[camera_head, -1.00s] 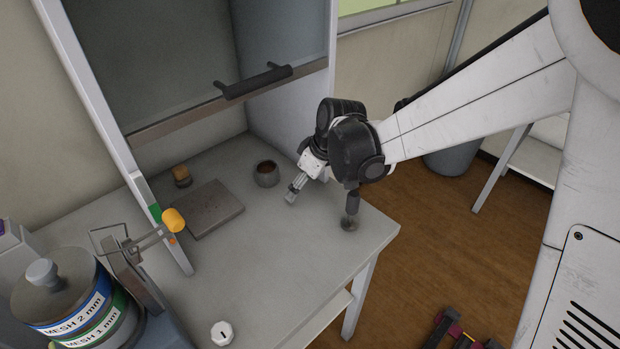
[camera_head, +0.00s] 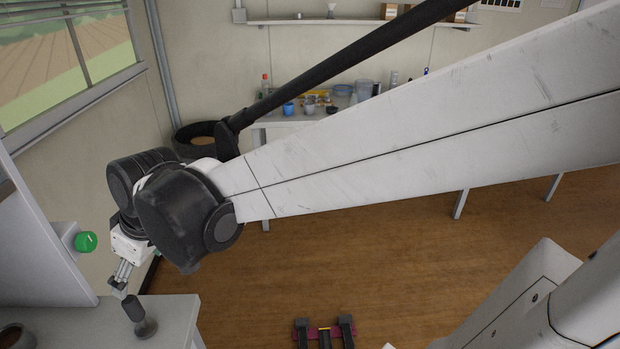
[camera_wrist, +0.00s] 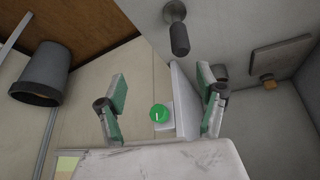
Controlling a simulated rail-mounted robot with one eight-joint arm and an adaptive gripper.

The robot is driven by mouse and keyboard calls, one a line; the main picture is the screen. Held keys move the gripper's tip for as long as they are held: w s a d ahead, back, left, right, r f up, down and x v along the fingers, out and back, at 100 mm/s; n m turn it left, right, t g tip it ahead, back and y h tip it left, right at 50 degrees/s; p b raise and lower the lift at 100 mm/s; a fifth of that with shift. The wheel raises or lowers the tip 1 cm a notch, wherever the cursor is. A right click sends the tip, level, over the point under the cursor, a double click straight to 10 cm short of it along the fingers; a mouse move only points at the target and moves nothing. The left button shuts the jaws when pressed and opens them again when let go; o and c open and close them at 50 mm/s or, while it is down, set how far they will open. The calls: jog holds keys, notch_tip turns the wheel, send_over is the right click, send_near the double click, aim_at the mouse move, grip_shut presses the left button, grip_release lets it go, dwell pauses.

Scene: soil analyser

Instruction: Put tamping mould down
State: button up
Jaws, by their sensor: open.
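A dark tamper-shaped piece with an upright handle and round foot, seemingly the tamping mould (camera_head: 134,309), stands on the grey worktop near its corner. It also shows at the top of the wrist view (camera_wrist: 177,28). My gripper (camera_head: 121,284) is just up and left of its handle in the head view. In the wrist view my gripper (camera_wrist: 162,98) has its two green-padded fingers wide apart, with nothing held between them. The tamper is outside the fingers there. A round dark pot (camera_head: 12,337) is partly cut off at the head view's lower left.
The worktop (camera_head: 80,325) ends right of the tamper. A green knob (camera_head: 86,242) sits on the cabinet side near my gripper. A flat slab (camera_wrist: 282,54) and small tan block (camera_wrist: 268,84) lie farther off. A grey bin (camera_wrist: 42,82) stands on the floor.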

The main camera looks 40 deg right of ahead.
jog(key=s+d+r+m+t+h, duration=0.2)
jog(key=s+d+m, duration=0.4)
jog(key=s+d, duration=0.6)
jog(key=shift+s, duration=0.5)
